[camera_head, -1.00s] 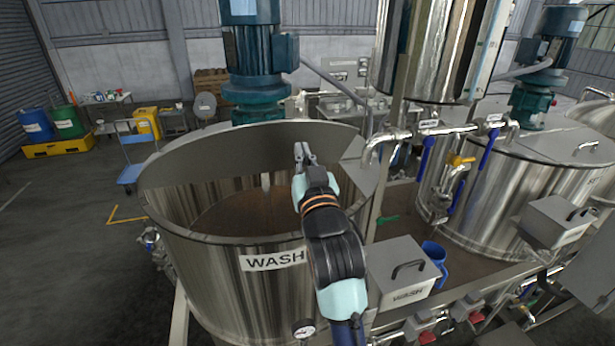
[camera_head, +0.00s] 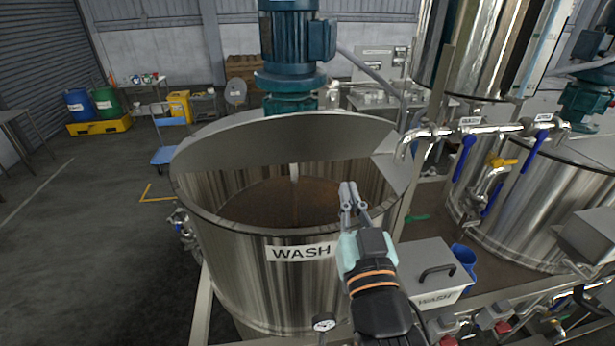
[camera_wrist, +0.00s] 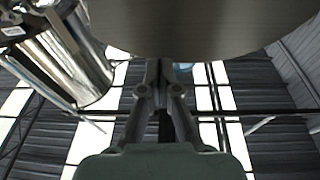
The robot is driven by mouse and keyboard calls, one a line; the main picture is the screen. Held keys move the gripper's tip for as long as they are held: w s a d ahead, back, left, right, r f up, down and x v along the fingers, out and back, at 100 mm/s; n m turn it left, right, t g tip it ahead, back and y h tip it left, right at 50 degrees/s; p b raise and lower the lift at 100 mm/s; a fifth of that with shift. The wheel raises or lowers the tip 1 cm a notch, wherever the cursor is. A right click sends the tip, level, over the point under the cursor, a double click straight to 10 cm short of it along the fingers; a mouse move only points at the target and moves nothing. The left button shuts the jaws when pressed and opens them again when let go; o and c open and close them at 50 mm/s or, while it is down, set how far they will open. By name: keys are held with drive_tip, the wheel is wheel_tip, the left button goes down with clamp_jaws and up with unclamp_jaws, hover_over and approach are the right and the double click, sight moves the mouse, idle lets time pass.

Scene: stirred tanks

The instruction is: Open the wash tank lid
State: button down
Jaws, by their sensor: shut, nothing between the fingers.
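The steel wash tank (camera_head: 262,280), labelled WASH, stands at centre left in the head view. Its front opening is uncovered, showing brown contents and a shaft inside. The grey wash tank lid (camera_head: 290,138) is tilted up at the back of the opening; a large curved plate that appears to be this lid (camera_wrist: 200,28) fills the top of the wrist view. My gripper (camera_head: 350,188) is over the near right part of the tank opening, fingers pointing up and away. It is shut and empty, and in the head view it is apart from the lid. The lid's handle is not visible.
A blue mixer motor (camera_head: 290,40) stands behind the lid. Pipes with blue-handled valves (camera_head: 463,158) and a second tank (camera_head: 545,190) are at the right. Floor at left is open.

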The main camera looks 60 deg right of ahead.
drive_tip(key=w+a+f+n+t+y+p, duration=0.15)
drive_tip(key=w+a+f+n+y, duration=0.3)
drive_tip(key=a, duration=0.45)
drive_tip(key=w+a+f+n+t+y+p, duration=0.1)
drive_tip(key=w+a+f+n+t+y, duration=0.1)
drive_tip(key=w+a+f+y, duration=0.45)
drive_tip(key=a+f+n+g+y, duration=0.1)
drive_tip(key=a+f+n+y, duration=0.1)
drive_tip(key=a, duration=0.9)
drive_tip(key=a+f+n+g+y+p, duration=0.1)
drive_tip(key=a+f+n+y, duration=0.2)
drive_tip(key=a, duration=0.9)
drive_tip(key=shift+g+y, duration=0.35)
drive_tip(key=shift+y, duration=0.05)
drive_tip(key=shift+d+f, duration=0.1)
